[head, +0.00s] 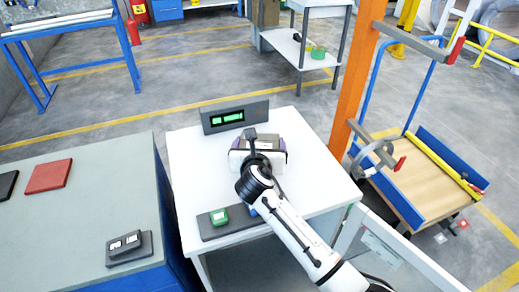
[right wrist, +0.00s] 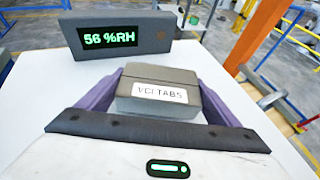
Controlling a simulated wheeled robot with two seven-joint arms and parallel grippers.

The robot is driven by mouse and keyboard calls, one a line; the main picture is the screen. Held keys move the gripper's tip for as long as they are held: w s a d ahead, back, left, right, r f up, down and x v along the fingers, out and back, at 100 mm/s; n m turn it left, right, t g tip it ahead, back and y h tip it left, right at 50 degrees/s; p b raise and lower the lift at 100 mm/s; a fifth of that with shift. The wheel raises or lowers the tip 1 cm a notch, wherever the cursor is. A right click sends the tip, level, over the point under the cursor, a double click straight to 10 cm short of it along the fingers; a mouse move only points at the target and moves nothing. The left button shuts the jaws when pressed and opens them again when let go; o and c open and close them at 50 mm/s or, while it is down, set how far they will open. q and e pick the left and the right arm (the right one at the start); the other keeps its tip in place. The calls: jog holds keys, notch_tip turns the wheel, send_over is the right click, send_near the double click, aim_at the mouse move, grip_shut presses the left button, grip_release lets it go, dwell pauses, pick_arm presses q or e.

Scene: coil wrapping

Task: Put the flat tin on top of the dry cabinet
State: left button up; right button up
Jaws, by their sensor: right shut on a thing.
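The flat tin (right wrist: 158,90) is a grey box with a white label reading "VCI TABS". My right gripper (head: 258,148) is shut on it, with a purple finger on each side, as the right wrist view shows. The dry cabinet has a white top (head: 190,160) and a dark display reading "56 %RH" (right wrist: 118,38) at its back edge. The tin is over this white top, in front of the display. I cannot tell whether its underside touches the top. In the head view my right arm and gripper hide much of it. My left gripper is not in view.
A green item (head: 219,217) sits on a dark pad at the front left of the white top. A bench (head: 80,215) at left holds a red flat item (head: 48,176) and a dark labelled item (head: 129,245). An orange post (head: 357,75) stands behind the cabinet's right side.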

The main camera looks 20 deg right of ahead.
jog(key=shift+f, duration=0.9)
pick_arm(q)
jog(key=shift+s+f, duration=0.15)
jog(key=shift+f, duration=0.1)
pick_arm(e)
jog(key=shift+f, duration=0.15)
jog(key=o, duration=1.1)
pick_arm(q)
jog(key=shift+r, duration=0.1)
